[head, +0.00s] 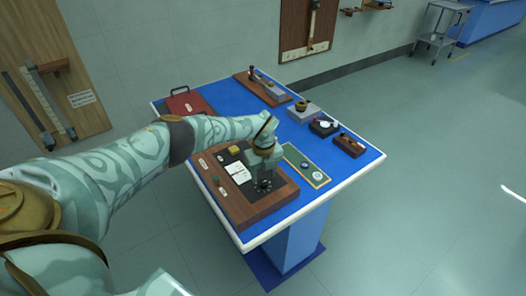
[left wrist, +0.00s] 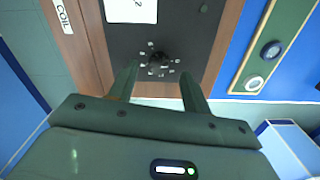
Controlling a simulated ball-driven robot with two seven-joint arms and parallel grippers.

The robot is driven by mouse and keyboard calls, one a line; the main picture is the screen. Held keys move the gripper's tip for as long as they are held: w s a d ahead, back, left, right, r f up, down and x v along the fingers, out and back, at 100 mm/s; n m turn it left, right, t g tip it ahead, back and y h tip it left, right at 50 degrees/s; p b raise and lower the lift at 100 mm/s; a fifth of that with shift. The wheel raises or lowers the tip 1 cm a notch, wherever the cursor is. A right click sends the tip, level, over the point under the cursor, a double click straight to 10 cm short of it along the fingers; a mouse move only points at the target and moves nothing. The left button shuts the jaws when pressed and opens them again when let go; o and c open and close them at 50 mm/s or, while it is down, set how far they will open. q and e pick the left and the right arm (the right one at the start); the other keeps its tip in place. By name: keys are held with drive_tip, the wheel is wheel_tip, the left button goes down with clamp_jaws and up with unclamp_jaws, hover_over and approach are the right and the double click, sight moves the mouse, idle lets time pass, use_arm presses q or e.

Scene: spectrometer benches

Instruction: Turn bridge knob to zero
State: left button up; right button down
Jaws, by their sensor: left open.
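The bridge box (head: 246,209) is a wooden case with a black panel on the near left part of the blue-topped table. Its black knob (head: 264,186) is near the front right corner of the panel. In the left wrist view the knob (left wrist: 158,60) is ringed by small white marks, too small to read. My left gripper (head: 264,176) is open and points down over the knob. In the left wrist view its fingers (left wrist: 158,78) stand on either side of the knob's near side, with a gap. Contact cannot be told. My right gripper is not in view.
A green board (head: 306,167) with round dials lies just right of the box. Several small instruments, including a grey block (head: 303,112), stand farther back. A red case (head: 186,103) is at the back left. The blue tabletop (head: 345,166) is bare at the right front.

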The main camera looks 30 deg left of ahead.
sight(263, 181)
use_arm(q)
wheel_tip(263, 181, up, 14)
drive_tip(key=p, duration=0.2)
drive_tip(key=shift+f+p, duration=0.25)
drive_tip(key=shift+p, duration=0.15)
